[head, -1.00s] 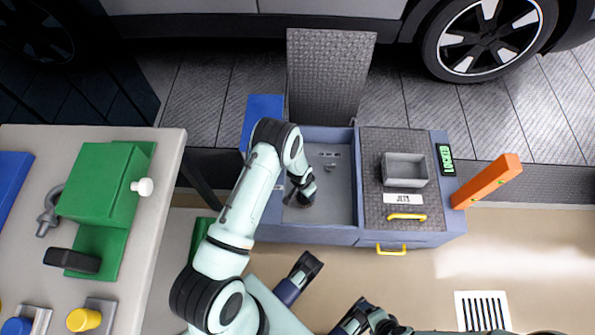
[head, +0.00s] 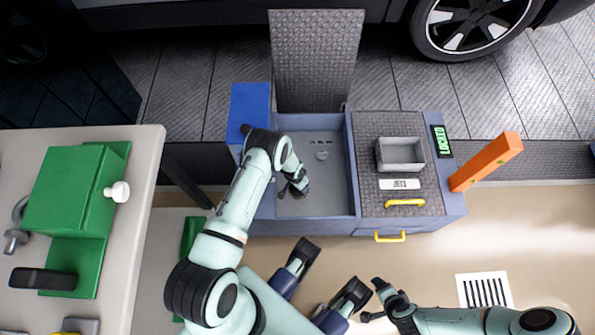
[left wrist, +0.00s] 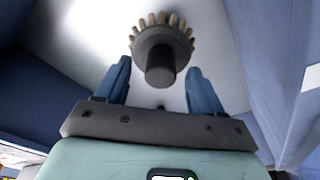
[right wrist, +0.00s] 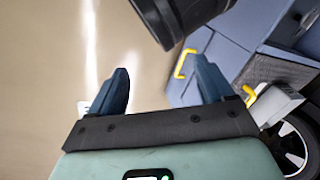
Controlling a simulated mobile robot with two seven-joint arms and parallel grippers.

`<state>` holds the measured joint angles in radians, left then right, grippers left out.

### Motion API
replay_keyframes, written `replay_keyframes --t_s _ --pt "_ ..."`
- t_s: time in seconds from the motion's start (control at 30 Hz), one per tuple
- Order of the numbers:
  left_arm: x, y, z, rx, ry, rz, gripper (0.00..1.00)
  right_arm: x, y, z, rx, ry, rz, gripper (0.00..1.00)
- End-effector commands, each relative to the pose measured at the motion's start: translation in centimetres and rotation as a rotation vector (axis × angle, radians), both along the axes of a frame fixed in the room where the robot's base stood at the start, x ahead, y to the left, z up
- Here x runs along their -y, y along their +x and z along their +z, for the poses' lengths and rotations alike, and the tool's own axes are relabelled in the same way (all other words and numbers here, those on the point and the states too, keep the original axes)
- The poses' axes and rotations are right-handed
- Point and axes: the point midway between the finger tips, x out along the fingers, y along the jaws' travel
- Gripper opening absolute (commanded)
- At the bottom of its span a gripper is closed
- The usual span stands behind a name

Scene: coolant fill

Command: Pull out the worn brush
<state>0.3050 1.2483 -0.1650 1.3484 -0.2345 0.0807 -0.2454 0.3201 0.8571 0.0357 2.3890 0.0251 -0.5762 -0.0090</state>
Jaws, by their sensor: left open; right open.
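The worn brush (left wrist: 162,48) shows in the left wrist view as a round dark hub with a ring of tan bristles and a dark stub facing the camera. It is ahead of my left gripper (left wrist: 157,75), whose two fingers stand open on either side of the stub. I cannot tell whether they touch it. In the head view my left gripper (head: 294,188) is down inside the open blue bay (head: 336,190), and the brush is mostly hidden there. My right gripper (head: 374,300) is open and empty over the floor; it also shows in the right wrist view (right wrist: 163,88).
The bay's patterned lid (head: 316,60) stands open behind it. To its right is a patterned deck (head: 368,160) with a grey tray (head: 400,165), a JETS label and yellow handles. An orange post (head: 487,162) sticks out at the right. A bench (head: 145,215) is at the left.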

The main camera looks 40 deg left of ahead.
Motion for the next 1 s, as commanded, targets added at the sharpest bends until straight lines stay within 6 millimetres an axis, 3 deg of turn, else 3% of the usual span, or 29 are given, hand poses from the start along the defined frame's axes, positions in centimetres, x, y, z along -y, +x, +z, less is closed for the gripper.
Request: replay_keyframes --t_s 0.2,0.5,0.53,0.7,0.73,0.77,0.8,0.83,1.0 --pt "0.0 0.3 -1.9 0.001 0.0 0.0 0.68 0.5 1.1 -0.8 0.027 -0.013 -0.011 0.81" --pt "0.0 0.3 -2.0 0.001 0.0 0.0 0.68 0.6 1.2 -0.7 0.032 -0.016 -0.013 0.81" --pt "0.0 0.3 -2.0 0.001 0.0 0.0 0.64 0.6 1.2 -0.7 0.032 -0.016 -0.013 0.81" --pt "0.0 0.3 -2.0 0.001 0.001 0.0 0.09 0.6 1.2 -0.7 0.031 -0.015 -0.013 0.81" --pt "0.0 0.3 -2.0 0.001 0.0 0.0 0.05 0.6 1.2 -0.8 0.031 -0.015 -0.013 0.81" --pt "0.0 0.3 -2.0 0.001 0.0 0.0 0.05 0.6 1.2 -0.8 0.031 -0.015 -0.013 0.81" --pt "0.0 0.3 -2.0 0.0 0.0 0.0 0.27 0.6 1.2 -0.8 0.031 -0.015 -0.013 0.81" --pt "0.0 0.3 -2.0 0.0 0.0 0.0 0.18 0.6 1.2 -0.8 0.031 -0.015 -0.013 0.81" --pt "0.0 0.3 -2.0 0.0 0.0 0.0 0.18 0.6 1.2 -0.8 0.03 -0.015 -0.013 0.81"
